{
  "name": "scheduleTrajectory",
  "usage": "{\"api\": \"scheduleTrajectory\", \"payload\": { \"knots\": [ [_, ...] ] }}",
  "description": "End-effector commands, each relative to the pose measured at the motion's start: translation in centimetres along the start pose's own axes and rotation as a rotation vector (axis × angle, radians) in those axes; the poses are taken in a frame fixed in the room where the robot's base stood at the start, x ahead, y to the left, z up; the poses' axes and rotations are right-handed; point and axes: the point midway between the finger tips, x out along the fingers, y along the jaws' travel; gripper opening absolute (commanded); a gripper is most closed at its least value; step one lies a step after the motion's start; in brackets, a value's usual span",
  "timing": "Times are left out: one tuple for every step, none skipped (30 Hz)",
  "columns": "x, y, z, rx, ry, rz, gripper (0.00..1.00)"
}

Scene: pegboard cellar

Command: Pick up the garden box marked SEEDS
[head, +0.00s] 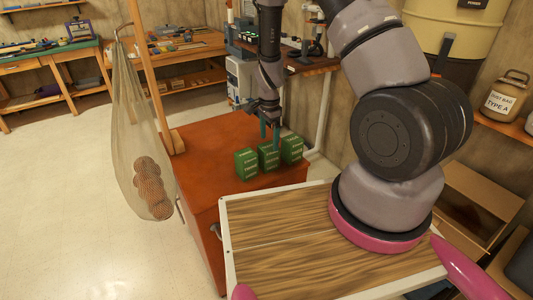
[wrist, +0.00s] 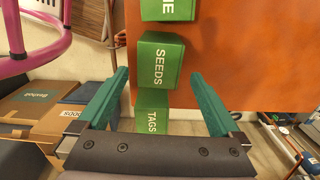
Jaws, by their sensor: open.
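The green garden box marked SEEDS (wrist: 160,62) is in the upper middle of the wrist view. It is the middle one of three green boxes in a row, and in the head view it is the middle box (head: 268,158). The box marked TAGS (wrist: 152,120) is below it in the wrist view, and one with a label ending in "NE" or "IE" (wrist: 163,8) is above, partly cut off. My gripper (wrist: 160,76) is open and empty. Its teal fingers appear on either side of the SEEDS box's lower part in the wrist view. In the head view my gripper (head: 270,134) is above the row.
The boxes stand on an orange-brown cabinet top (head: 215,145). A net bag of balls (head: 145,150) hangs from a wooden post at the left. A wood-topped surface with a pale rim (head: 228,232) is in front. Cardboard boxes (head: 480,200) are at the right.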

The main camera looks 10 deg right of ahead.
Motion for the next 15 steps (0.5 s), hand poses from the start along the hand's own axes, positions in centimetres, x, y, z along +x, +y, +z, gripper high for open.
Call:
{"api": "scheduleTrajectory", "payload": {
  "knots": [
    [1.0,0.1,-0.1,0.002,-0.001,0.004,1.0],
    [1.5,0.1,-0.1,0.003,-0.001,0.003,1.0],
    [2.1,0.1,0.0,0.002,-0.002,0.004,1.0],
    [2.6,0.1,0.0,0.002,-0.001,0.003,1.0],
    [3.0,0.1,0.0,0.002,-0.001,0.003,1.0],
    [3.4,0.1,0.0,0.002,-0.001,0.003,1.0],
    [3.7,0.1,0.0,0.002,-0.001,0.003,1.0],
    [3.9,0.1,0.0,0.001,-0.001,0.001,1.0],
    [4.1,0.0,0.0,0.001,-0.001,0.0,1.0],
    [4.2,0.0,0.0,0.0,-0.001,0.0,1.0],
    [4.5,0.0,0.1,0.0,-0.002,0.0,1.0],
    [4.9,0.1,0.1,0.0,-0.002,0.002,1.0],
    [5.3,0.1,0.1,0.0,-0.002,0.002,1.0],
    [5.7,0.1,0.2,0.0,-0.002,0.002,1.0],
    [6.4,0.1,0.3,0.0,-0.002,0.003,1.0]
  ]
}}
